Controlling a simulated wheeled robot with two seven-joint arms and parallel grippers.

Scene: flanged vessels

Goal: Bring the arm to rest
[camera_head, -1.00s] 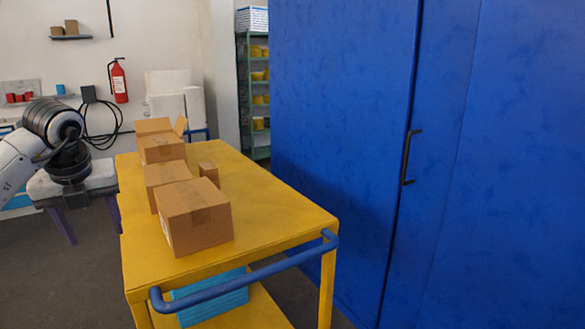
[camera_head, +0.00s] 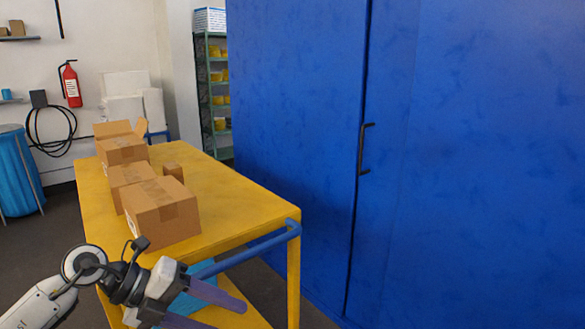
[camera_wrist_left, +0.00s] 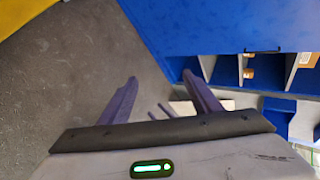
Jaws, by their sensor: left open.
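My left arm comes in from the lower left in the head view. Its left gripper (camera_head: 226,314) is at the bottom of the picture, in front of the yellow cart. Its purple fingers are apart with nothing between them. In the left wrist view the gripper (camera_wrist_left: 160,78) also shows open and empty, with dark grey floor beyond it. My right gripper is in neither view. No flanged vessel can be made out.
A yellow cart (camera_head: 240,205) with a blue handle (camera_head: 255,245) carries several cardboard boxes (camera_head: 162,212). A tall blue cabinet (camera_head: 300,130) with a black handle stands on the right. A blue barrel (camera_head: 18,172) is at far left. In the wrist view, blue compartments (camera_wrist_left: 230,72) are at right.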

